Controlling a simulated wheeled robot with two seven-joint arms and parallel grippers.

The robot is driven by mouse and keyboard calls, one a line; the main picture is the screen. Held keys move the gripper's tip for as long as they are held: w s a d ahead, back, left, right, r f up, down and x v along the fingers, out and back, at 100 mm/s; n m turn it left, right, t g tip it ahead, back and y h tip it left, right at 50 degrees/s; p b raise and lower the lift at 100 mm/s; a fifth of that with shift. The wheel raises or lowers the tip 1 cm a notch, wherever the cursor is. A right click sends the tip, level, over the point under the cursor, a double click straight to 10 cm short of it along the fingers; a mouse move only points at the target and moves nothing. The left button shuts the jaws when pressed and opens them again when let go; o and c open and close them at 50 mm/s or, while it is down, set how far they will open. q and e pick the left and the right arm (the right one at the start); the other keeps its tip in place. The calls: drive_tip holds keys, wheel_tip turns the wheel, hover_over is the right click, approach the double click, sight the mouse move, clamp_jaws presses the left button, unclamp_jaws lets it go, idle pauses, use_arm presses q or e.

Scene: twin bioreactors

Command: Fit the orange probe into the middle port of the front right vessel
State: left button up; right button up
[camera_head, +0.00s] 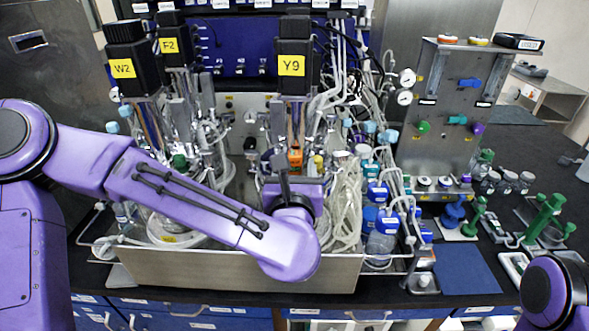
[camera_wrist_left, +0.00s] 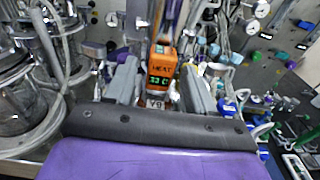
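I cannot tell whether this block is the orange probe; no separate probe is clear. My left gripper (camera_wrist_left: 160,80) has its two grey fingers apart, one on each side of the block in the picture, with a gap at the left. In the head view my left gripper (camera_head: 293,172) is partly hidden by my wrist. The front right vessel and its ports are mostly hidden by my arm and hoses.
A steel tray (camera_head: 230,271) fronts the vessels. Clear hoses (camera_head: 343,210) crowd the area right of my gripper. Blue-capped bottles (camera_head: 380,240) stand at the tray's right. A steel gauge panel (camera_head: 455,110) stands behind. A blue mat (camera_head: 466,268) on the right bench is bare.

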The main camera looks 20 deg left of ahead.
use_arm(q)
drive_tip(key=shift+r, duration=0.1)
drive_tip(key=shift+r+p, duration=0.35)
drive_tip(key=shift+p, duration=0.05)
drive_tip(key=s+b, duration=0.2)
drive_tip(key=s+d+f+b, duration=0.1)
drive_tip(key=shift+s, duration=0.1)
drive_tip(key=b, duration=0.5)
approach(295, 169)
drive_tip(key=s, duration=0.3)
drive_tip(key=shift+d+r, duration=0.35)
drive_tip(key=shift+r, duration=0.15)
drive_tip(key=shift+s+f, duration=0.1)
